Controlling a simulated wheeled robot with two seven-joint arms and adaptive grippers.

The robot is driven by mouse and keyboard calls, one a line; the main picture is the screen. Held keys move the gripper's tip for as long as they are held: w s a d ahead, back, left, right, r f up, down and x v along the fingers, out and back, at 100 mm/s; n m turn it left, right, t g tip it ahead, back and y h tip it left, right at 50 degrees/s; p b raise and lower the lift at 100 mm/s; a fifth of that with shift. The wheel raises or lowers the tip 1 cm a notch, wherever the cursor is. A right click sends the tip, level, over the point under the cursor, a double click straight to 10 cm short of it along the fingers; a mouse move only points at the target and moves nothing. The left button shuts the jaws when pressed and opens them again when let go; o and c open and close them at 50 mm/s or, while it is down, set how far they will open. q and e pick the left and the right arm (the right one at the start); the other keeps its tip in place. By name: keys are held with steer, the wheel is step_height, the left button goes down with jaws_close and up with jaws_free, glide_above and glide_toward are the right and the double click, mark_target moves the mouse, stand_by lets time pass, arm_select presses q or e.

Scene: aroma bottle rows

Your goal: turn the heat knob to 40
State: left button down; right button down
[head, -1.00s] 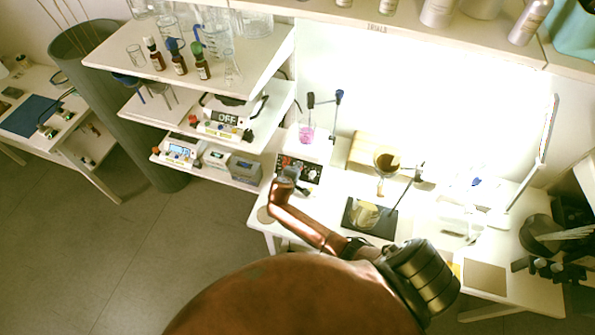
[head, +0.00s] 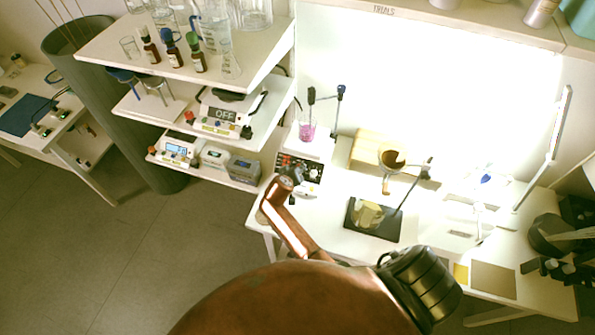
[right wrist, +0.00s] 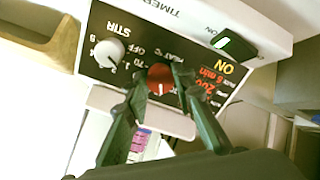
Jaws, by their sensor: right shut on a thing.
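The heat knob (right wrist: 160,78) is red and sits on the black front panel (right wrist: 135,58) of the hotplate stirrer. In the right wrist view the panel appears upside down, with "HEAT °C", "OFF" and "70" around the knob. My right gripper (right wrist: 163,80) is shut on the heat knob, one finger on each side, and the fingers hide part of its dial. The setting cannot be read. In the head view the stirrer (head: 312,149) stands on the white bench, with the gripper (head: 290,172) at its front. My left gripper is not in view.
A white stir knob (right wrist: 109,52) sits beside the heat knob, and a lit green switch (right wrist: 233,44) is near the panel. A beaker of pink liquid (head: 307,132) stands on the stirrer.

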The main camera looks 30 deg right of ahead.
steer(key=shift+f+m, duration=0.1)
steer(key=shift+m, duration=0.4)
steer(key=shift+b, duration=0.3)
steer(key=c, duration=1.6)
jaws_free()
step_height(320, 180, up, 10)
steer(key=shift+r, duration=0.1)
